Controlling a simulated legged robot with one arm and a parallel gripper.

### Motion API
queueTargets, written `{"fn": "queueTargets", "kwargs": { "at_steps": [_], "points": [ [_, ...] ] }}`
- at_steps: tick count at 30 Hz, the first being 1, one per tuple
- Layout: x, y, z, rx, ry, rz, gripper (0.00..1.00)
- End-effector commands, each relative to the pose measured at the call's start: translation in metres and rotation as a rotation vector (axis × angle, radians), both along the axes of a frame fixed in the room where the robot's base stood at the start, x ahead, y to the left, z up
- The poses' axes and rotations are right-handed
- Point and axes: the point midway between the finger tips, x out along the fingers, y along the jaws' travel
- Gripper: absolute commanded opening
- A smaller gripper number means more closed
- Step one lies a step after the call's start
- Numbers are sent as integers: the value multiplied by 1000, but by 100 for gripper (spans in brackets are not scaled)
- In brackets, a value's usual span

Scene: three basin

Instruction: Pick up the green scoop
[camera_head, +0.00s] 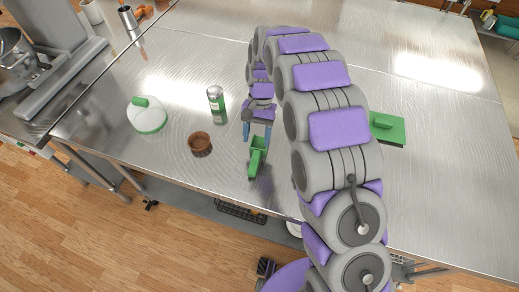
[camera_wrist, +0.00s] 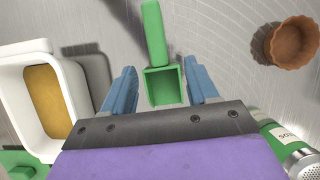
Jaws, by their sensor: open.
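The green scoop (camera_head: 256,160) lies on the metal table near its front edge. In the wrist view the scoop (camera_wrist: 164,88) has its square hollow end between my fingertips and its handle pointing away from me. My gripper (camera_head: 258,134) has blue fingers and is open, pointing down over the scoop. In the wrist view the fingers of my gripper (camera_wrist: 159,75) stand on either side of the hollow end, with a visible gap on each side. I cannot tell how far the fingertips are above the table.
A brown fluted cup (camera_head: 200,145) and a green-and-silver can (camera_head: 217,105) stand left of the scoop. A white-and-green container (camera_head: 147,115) is farther left. A white tub with tan contents (camera_wrist: 45,95) is close by in the wrist view. A green block (camera_head: 388,128) lies right of my arm.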

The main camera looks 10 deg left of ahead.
Motion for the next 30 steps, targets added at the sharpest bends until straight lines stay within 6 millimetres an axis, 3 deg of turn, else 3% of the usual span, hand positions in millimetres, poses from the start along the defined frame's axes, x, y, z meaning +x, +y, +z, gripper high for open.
{"fn": "queueTargets", "kwargs": {
  "at_steps": [3, 11, 21, 28, 30],
  "points": [
    [-5, 0, -14, 1, 0, 1, 58],
    [-11, -7, -24, 5, 1, 0, 58],
    [-28, -5, -66, -1, 0, 1, 58],
    [-29, -5, -66, 1, -2, 1, 58],
    [-29, -7, -66, 2, -2, 0, 53]
  ]
}}
